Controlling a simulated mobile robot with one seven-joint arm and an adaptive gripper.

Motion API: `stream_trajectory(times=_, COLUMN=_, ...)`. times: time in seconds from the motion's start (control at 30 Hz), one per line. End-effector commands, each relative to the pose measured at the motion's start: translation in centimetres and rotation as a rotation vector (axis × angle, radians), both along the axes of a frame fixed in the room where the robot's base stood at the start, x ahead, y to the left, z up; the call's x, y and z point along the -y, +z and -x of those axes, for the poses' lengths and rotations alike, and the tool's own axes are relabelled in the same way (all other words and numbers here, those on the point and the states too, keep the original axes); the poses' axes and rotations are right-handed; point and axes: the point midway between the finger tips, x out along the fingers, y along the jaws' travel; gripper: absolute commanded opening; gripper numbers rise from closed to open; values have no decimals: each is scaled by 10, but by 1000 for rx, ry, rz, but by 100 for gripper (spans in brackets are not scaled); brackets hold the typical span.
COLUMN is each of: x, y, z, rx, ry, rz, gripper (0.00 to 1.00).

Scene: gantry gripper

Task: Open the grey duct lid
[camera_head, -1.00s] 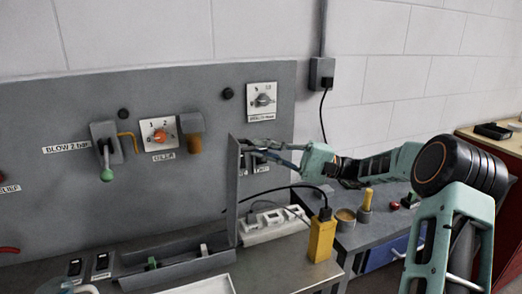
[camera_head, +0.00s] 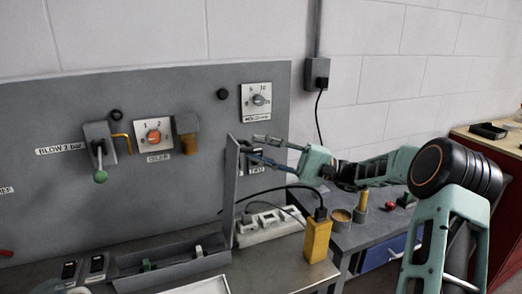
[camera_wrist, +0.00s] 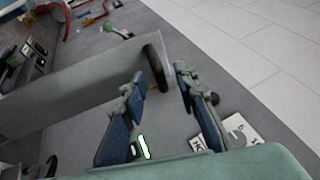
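The grey duct (camera_head: 172,273) is an open-topped trough on the bench, with small switches showing inside. Its grey lid (camera_head: 230,190) stands upright at the trough's right end, seen nearly edge-on. In the wrist view the lid (camera_wrist: 85,88) is a long grey plate with a dark curved handle (camera_wrist: 157,68) near its far end. My gripper (camera_head: 254,148) is to the right of the lid's upper part. It is open and empty; in the wrist view its fingertips (camera_wrist: 160,75) are apart, with the handle showing in the gap beyond them.
A grey panel (camera_head: 60,110) with a lever, knobs and labels stands behind. A white socket strip (camera_head: 262,228) and a yellow box (camera_head: 318,240) with a black cable lie below my gripper. Cups and small parts are on the right bench.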

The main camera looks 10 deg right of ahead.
Motion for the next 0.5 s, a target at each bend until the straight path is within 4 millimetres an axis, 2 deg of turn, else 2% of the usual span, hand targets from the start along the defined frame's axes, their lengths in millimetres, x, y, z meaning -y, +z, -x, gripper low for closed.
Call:
stream_trajectory(times=0.27, x=4, y=-2, z=0, rx=0, ry=-1, rz=1, gripper=27)
stream_trajectory(times=0.37, x=16, y=-5, z=1, rx=0, ry=-4, rz=1, gripper=27)
stream_trajectory(times=0.5, x=44, y=-14, z=4, rx=-1, ry=-5, rz=0, gripper=27)
